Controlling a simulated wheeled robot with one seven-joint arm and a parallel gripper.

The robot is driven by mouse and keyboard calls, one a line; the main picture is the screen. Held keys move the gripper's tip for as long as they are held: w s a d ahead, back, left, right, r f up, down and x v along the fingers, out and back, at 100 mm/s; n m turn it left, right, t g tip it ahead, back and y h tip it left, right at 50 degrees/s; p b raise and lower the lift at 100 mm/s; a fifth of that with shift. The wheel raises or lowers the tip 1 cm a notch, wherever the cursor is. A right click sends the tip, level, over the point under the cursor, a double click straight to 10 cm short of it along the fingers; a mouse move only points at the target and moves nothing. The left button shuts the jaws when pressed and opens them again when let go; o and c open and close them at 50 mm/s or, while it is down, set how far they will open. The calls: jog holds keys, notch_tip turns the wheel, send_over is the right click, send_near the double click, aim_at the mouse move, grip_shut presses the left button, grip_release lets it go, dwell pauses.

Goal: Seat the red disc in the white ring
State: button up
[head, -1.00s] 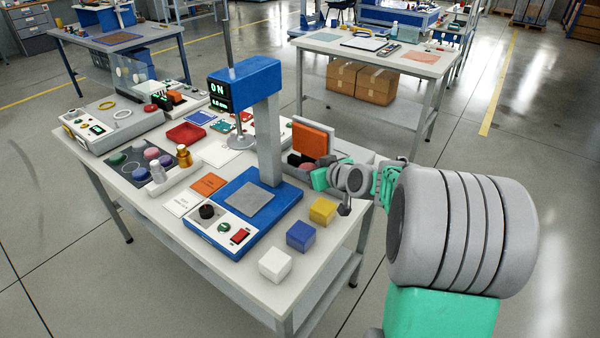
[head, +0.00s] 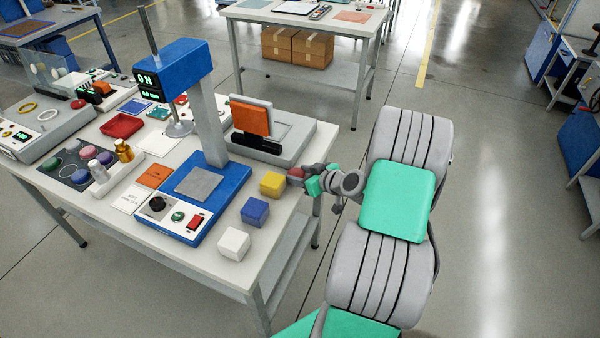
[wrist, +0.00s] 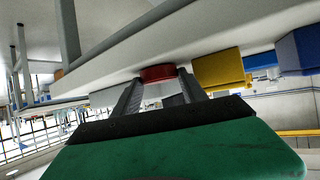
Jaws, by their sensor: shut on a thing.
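My gripper (head: 300,177) is shut on a red disc (head: 294,172), just off the right edge of the table, beside the yellow block. The wrist view also shows the red disc (wrist: 158,73) between the two dark fingers (wrist: 158,88), with a pale part below it that I cannot identify. A thin white ring (head: 48,115) lies on the grey instrument at the table's far left, next to a yellow ring (head: 28,107). The white ring is well apart from my gripper and empty.
The blue press (head: 220,130) stands mid-table between my gripper and the white ring. Yellow (head: 272,184), blue (head: 255,211) and white (head: 233,244) blocks line the right edge. A grey unit with an orange panel (head: 250,117) stands behind.

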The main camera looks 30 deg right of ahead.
jog(key=shift+f, duration=0.2)
jog(key=o, duration=1.1)
jog(key=shift+r, duration=0.1)
